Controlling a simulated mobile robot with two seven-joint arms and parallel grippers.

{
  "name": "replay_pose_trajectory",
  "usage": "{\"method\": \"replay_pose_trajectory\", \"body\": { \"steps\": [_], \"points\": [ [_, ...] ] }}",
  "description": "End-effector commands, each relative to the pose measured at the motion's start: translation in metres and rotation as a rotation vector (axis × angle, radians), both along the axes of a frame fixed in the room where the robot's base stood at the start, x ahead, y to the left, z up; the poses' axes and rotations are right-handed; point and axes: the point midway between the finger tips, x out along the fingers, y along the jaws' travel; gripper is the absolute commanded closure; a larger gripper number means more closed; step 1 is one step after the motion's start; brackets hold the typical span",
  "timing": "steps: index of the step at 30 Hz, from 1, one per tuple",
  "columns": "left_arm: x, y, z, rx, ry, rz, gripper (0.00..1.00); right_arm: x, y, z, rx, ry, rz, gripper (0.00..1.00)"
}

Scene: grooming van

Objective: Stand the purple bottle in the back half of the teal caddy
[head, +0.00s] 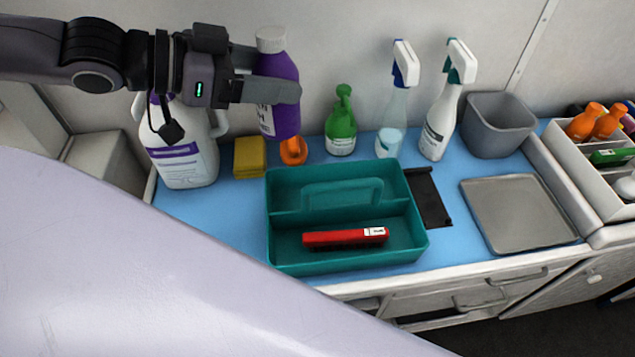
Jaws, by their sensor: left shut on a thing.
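The purple bottle (281,117) with a white cap is upright in my left gripper (285,90), which is shut on it from the left. It is held up at the back of the counter, behind the back left part of the teal caddy (273,235), and not over it. The caddy stands on the blue counter mat. A divider with a handle (343,194) splits it into a back half and a front half. The back half looks empty. A red box (345,237) lies in the front half. My right gripper is out of view.
Behind the caddy stand a large white jug (185,160), a yellow sponge (249,157), an orange object (293,151), a green bottle (341,128) and two spray bottles (395,120) (440,122). To the right are a black flat item (430,205), a grey bin (496,128) and a grey tray (518,213).

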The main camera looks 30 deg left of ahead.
Motion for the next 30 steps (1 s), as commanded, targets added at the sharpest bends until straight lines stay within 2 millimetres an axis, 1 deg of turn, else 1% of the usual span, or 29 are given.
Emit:
{"method": "replay_pose_trajectory", "body": {
  "steps": [1,3,11,12,16,19,25,30],
  "points": [
    [0.0,0.0,-0.012,-0.007,0.001,0.0,0.77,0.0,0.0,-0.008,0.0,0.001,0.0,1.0],
    [0.0,-0.001,-0.026,-0.009,0.001,0.001,0.77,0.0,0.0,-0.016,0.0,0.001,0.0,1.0],
    [0.0,-0.001,-0.082,-0.009,0.002,0.001,0.77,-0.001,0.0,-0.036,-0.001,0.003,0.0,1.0],
    [0.0,-0.001,-0.093,-0.01,0.003,0.001,0.77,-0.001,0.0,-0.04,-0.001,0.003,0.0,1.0],
    [0.0,0.0,-0.124,-0.009,0.002,0.003,0.77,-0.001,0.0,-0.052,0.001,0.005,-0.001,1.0],
    [0.0,-0.001,-0.14,-0.006,0.001,0.001,0.77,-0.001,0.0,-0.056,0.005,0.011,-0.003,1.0],
    [0.0,0.0,-0.155,-0.003,-0.001,0.001,0.77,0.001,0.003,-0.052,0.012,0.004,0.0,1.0],
    [0.0,0.0,-0.182,-0.005,0.0,0.001,0.77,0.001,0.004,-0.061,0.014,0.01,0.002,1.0]
  ]
}}
